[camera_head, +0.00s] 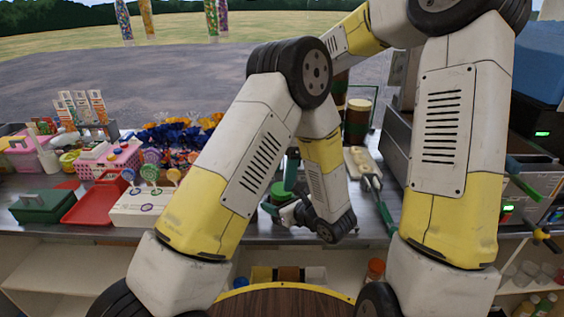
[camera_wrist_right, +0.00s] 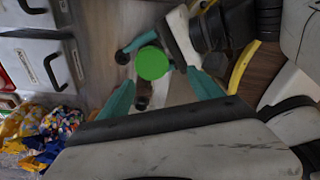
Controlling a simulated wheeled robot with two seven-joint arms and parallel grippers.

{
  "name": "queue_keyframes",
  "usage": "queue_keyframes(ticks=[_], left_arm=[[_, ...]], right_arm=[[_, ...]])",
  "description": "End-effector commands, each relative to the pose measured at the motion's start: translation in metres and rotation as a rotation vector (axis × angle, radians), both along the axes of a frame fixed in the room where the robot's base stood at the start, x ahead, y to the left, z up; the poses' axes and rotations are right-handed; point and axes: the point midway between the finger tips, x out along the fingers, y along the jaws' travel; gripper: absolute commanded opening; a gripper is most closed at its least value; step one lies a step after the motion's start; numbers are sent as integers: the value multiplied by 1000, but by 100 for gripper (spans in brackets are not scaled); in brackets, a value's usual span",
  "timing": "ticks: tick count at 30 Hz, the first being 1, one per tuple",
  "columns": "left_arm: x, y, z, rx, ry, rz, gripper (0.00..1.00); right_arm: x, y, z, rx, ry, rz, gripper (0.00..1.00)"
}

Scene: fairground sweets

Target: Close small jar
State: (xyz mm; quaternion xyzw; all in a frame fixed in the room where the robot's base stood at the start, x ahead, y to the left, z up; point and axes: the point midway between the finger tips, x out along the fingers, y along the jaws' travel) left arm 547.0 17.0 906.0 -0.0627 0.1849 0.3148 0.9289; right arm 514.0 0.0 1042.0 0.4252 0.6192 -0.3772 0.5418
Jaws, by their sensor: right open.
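A round green lid (camera_wrist_right: 152,62) shows near the middle of the right wrist view. A small brownish part under it could be the small jar, mostly hidden. In the head view a green shape (camera_head: 280,191) stands on the steel counter, partly hidden by grippers. My right gripper (camera_wrist_right: 160,76) is open, its teal fingers apart on either side of and below the lid in the picture, with no clear contact. My left gripper (camera_head: 284,208) is low at the counter beside the green shape. A teal finger of it lies close to the lid; whether it grips is unclear.
Wrapped sweets (camera_head: 180,135), a white lollipop stand (camera_head: 150,205), a red tray (camera_head: 90,207) and a green box (camera_head: 42,206) fill the counter's left. A large brown jar (camera_head: 357,122) stands behind. Metal utensils (camera_head: 370,175) lie right. My arms cover much of the middle.

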Motion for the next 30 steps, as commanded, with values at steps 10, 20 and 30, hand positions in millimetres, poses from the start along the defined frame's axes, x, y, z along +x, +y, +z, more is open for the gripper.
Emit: queue_keyframes(ticks=[10, 20, 30], left_arm=[[0, 0, 1, 0, -1, 0, 0], [0, 0, 1, 0, -2, 0, 0], [0, 0, 1, 0, -2, 0, 0]], right_arm=[[4, 1, 12, -23, -124, 877, 75], [9, 1, 22, -57, -182, 1484, 75], [9, 1, 24, -64, -189, 1600, 75]])
